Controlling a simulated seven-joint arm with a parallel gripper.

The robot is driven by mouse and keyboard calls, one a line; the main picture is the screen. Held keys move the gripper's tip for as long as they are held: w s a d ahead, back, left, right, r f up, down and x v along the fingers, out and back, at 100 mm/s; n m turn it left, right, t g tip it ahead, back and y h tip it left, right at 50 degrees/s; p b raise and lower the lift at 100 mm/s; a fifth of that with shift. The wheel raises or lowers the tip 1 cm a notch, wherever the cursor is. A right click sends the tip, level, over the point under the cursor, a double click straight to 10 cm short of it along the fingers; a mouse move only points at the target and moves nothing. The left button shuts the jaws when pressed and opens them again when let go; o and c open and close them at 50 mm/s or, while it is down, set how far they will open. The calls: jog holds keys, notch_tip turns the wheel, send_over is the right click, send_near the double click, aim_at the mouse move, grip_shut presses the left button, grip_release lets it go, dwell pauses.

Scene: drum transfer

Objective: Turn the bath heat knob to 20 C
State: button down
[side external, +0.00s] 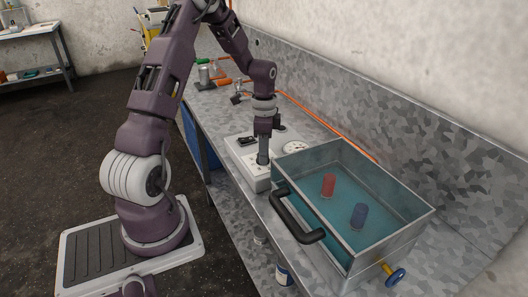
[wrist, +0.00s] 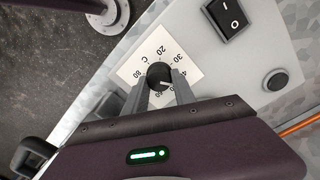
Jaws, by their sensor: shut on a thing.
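The bath heat knob (wrist: 159,74) is a small round black knob with a pale pointer mark, on a white dial plate printed with numbers and a C. The 20 and 30 marks are readable; others are partly covered by my fingers. The pointer mark lies on the knob's lower right side in the wrist view, away from the 20; its exact reading is unclear. My gripper (wrist: 160,82) is shut on the knob, one finger on each side. In the side view my gripper (side external: 263,158) points straight down onto the white control box (side external: 246,173), hiding the knob.
A metal bath (side external: 405,222) with blue liquid, a red drum (side external: 328,186) and a blue drum (side external: 359,216) stands right of the box. Its black handle (side external: 292,220) is close by. A black rocker switch (wrist: 230,17) and black button (wrist: 277,81) sit beside the dial.

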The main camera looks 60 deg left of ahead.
jog(key=n, duration=0.4)
jog(key=shift+w+n, duration=0.1)
jog(key=shift+n, duration=0.2)
jog(key=n, duration=0.5)
jog(key=shift+a, duration=0.1)
jog(key=n, duration=0.5)
jog(key=shift+a+n+t, duration=0.1)
jog(key=shift+n+t, duration=0.2)
jog(key=shift+n, duration=0.1)
jog(key=n, duration=0.4)
jog(key=shift+s+n, duration=0.2)
jog(key=shift+n, duration=0.2)
jog(key=c, duration=1)
grip_release()
jog(key=shift+c, duration=0.2)
